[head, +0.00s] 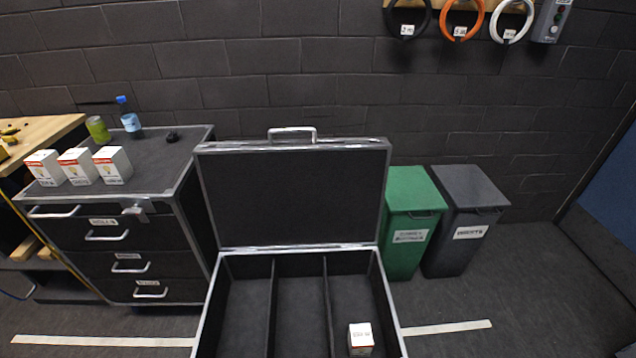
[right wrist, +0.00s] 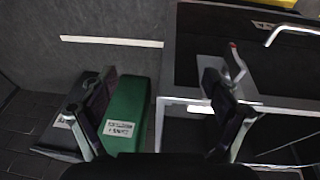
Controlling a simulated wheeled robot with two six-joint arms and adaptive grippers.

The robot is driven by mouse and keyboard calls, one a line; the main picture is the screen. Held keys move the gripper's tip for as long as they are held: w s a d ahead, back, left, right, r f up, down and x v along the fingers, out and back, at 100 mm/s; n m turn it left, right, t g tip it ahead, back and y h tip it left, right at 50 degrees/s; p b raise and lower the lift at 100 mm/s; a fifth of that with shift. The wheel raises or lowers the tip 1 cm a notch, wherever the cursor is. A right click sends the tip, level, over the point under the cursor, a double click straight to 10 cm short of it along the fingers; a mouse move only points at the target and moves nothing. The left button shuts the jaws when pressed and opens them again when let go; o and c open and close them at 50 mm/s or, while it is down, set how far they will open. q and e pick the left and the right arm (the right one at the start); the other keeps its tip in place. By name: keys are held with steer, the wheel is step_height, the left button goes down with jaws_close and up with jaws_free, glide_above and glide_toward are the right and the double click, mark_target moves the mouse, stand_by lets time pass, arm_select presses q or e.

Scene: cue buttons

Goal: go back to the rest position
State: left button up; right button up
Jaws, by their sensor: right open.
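My right gripper (right wrist: 158,80) shows in the right wrist view with its two fingers wide apart and nothing between them. Behind its fingers are a green bin (right wrist: 126,108) and a silver-edged dark piece of furniture or case. Neither of my grippers shows in the head view. In that view an open black case (head: 291,195) stands in front, its lid raised. One white box (head: 360,339) sits in its right compartment. The left and middle compartments look empty in the part that shows.
A drawer cabinet (head: 128,262) at left bears three white boxes (head: 76,166), a green can (head: 97,129) and a blue-capped bottle (head: 130,121). A green bin (head: 408,215) and a dark grey bin (head: 462,215) stand right of the case. A button box (head: 551,22) hangs on the wall.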

steer(key=s+d+f+g, duration=0.1)
steer(key=s+d+f, duration=0.1)
steer(key=s+f, duration=1.9)
steer(key=shift+f+g, duration=0.3)
steer(key=shift+f, duration=0.4)
steer(key=shift+s+a, duration=0.1)
